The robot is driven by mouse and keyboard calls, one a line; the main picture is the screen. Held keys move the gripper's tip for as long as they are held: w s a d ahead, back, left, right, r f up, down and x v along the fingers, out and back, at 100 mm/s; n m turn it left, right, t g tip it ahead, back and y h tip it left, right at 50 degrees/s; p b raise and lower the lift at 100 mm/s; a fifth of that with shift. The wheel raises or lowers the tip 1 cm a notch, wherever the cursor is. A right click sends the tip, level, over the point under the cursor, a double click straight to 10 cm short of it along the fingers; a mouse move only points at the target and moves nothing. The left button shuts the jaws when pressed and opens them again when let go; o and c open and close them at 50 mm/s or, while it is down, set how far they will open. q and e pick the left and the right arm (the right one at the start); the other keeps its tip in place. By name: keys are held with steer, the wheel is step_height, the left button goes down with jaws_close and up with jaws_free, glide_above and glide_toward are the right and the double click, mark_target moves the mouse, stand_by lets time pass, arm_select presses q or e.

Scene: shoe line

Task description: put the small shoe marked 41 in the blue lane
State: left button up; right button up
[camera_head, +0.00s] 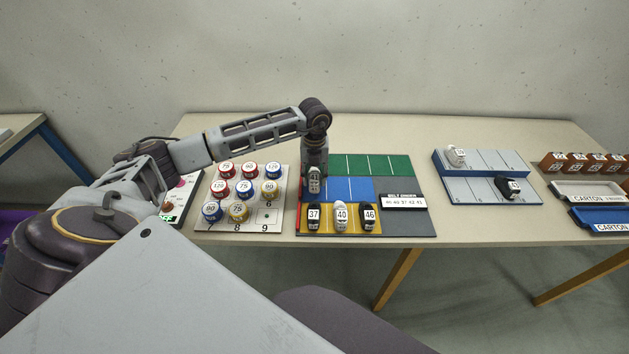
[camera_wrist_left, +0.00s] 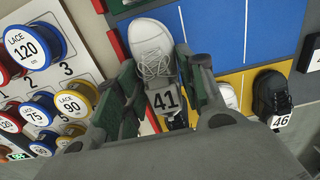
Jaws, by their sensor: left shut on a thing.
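The small grey-white shoe marked 41 (camera_wrist_left: 152,50) is between the fingers of my left gripper (camera_wrist_left: 163,88), which is shut on it. In the head view, the shoe (camera_head: 315,184) shows under my left gripper (camera_head: 315,172) at the left end of the blue lane (camera_head: 350,187). The blue lane also shows in the left wrist view (camera_wrist_left: 222,25). I cannot tell whether the shoe touches the board. My right gripper is not in view.
The yellow lane (camera_head: 327,229) in front holds shoes 37 (camera_head: 314,218), 40 (camera_head: 341,217) and 46 (camera_head: 369,217). The green lane (camera_head: 372,164) behind looks empty. Lace spools (camera_head: 240,210) stand left. A two-step rack (camera_head: 478,187) with two shoes stands right.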

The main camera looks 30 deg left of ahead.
mark_target(314, 173)
arm_select(q)
steer(key=shift+f, duration=1.5)
steer(key=o, duration=1)
steer(key=shift+r, duration=0.15)
step_height(314, 173, up, 12)
steer(key=shift+r+b, duration=0.1)
steer(key=shift+b, duration=0.4)
